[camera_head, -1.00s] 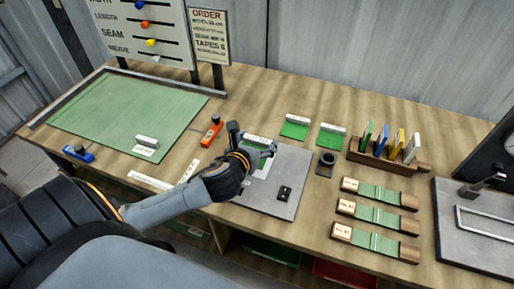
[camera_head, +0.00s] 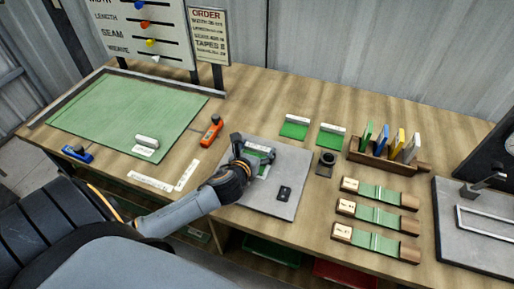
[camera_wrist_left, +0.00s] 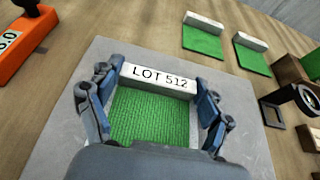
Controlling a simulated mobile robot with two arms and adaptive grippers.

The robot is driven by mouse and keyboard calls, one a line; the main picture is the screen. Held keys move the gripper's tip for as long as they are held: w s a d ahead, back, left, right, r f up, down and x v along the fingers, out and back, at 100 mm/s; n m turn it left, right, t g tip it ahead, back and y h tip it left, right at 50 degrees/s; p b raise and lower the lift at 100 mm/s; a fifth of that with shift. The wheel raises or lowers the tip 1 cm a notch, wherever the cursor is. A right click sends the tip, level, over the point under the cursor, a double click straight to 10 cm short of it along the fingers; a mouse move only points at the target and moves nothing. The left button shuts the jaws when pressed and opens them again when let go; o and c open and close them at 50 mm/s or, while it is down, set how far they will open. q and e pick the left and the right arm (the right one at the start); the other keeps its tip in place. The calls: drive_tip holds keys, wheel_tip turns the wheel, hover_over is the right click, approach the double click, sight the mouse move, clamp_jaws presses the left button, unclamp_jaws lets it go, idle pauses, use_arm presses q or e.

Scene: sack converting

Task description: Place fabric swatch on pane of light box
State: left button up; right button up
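The fabric swatch (camera_wrist_left: 150,118) is a green ribbed cloth with a white header bar reading LOT 512. In the left wrist view it lies between the two blue fingers of my left gripper (camera_wrist_left: 160,84), which close on the ends of the bar. In the head view the swatch (camera_head: 258,151) and my left gripper (camera_head: 250,158) are over the upper left part of the grey light box (camera_head: 291,170). The swatch covers most of the pale pane (camera_wrist_left: 194,122); a strip shows at its right. I cannot tell whether the swatch touches the pane. My right gripper is out of view.
Two other green swatches (camera_head: 295,126) (camera_head: 330,136) lie behind the light box. A black switch (camera_head: 284,193) is on the box. An orange tool (camera_head: 212,130) lies to the left, a dark ring stand (camera_head: 325,163) and a wooden rack (camera_head: 385,158) to the right.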

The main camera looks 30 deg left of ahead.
use_arm(q)
drive_tip(key=o, duration=0.4)
drive_tip(key=shift+r, duration=0.1)
drive_tip(key=v, duration=1.2)
